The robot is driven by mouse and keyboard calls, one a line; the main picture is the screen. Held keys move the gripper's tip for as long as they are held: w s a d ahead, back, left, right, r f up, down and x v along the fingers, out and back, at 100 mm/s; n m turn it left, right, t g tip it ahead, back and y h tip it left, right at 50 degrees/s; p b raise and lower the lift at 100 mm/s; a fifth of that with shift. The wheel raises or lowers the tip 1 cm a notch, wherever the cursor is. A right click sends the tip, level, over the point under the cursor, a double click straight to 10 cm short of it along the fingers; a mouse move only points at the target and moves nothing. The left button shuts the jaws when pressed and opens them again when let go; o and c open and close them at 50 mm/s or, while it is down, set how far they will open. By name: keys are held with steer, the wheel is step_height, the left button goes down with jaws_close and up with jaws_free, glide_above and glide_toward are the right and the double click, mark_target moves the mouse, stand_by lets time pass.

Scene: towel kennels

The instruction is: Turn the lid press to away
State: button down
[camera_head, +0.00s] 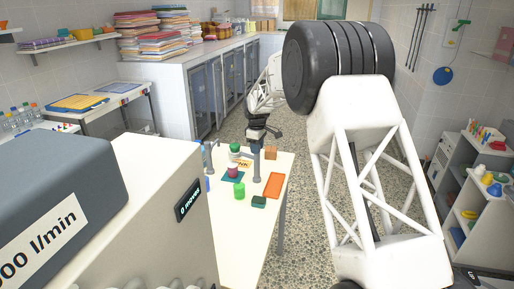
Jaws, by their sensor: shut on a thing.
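The lid press (256,168) appears to be the slim grey upright post at the back of the small white table (263,225). My gripper (257,137), dark and small in this view, is at the top of this post and shut on it. The exact grip and the way the press points are too small to tell. A white jar with a green lid (235,149) stands just left of the post. A reddish cup (233,171) sits on a teal mat (227,178) in front of the jar.
A green cup (239,191), a dark green block (259,202) and an orange tray (274,186) are on the table's front half. A brown box (271,153) is right of the post. Speckled floor (305,200) is free right of the table.

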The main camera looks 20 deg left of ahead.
steer(key=m, duration=0.3)
steer(key=shift+m, duration=0.3)
steer(key=m, duration=0.3)
steer(key=shift+m, duration=0.3)
steer(key=m, duration=0.3)
steer(key=shift+m, duration=2.3)
steer(key=c, duration=0.8)
jaws_free()
steer(key=shift+r, duration=0.1)
steer(key=shift+a+r, duration=0.1)
steer(key=shift+r, duration=3.75)
